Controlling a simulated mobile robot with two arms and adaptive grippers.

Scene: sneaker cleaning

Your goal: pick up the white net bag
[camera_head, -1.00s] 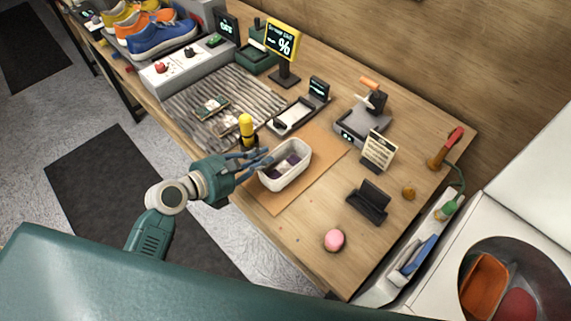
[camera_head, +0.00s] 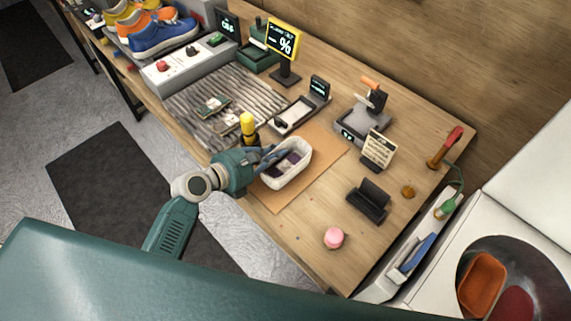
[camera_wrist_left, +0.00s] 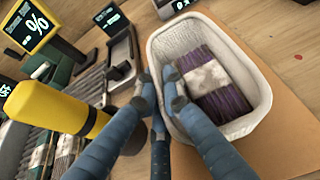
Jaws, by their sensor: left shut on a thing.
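The white net bag (camera_head: 291,177) stands upright like an open-topped tub on a brown mat near the table's front edge. In the left wrist view the bag (camera_wrist_left: 242,127) holds a dark purple bundle (camera_wrist_left: 222,103) with a pale band around it. My left gripper (camera_head: 270,156) reaches in from the left at the bag's near-left side. In the left wrist view its blue fingers (camera_wrist_left: 161,84) are shut on the bag's left wall. Whether the bag is clear of the mat is hard to tell. My right gripper is in neither view.
A yellow-topped bottle (camera_head: 247,127) stands close behind my left gripper. A phone tray (camera_head: 297,115) lies behind the bag, and a grey scale-like device (camera_head: 362,130) is farther right. A black stand (camera_head: 369,199) and a pink ball (camera_head: 334,238) are to the right on fairly open table.

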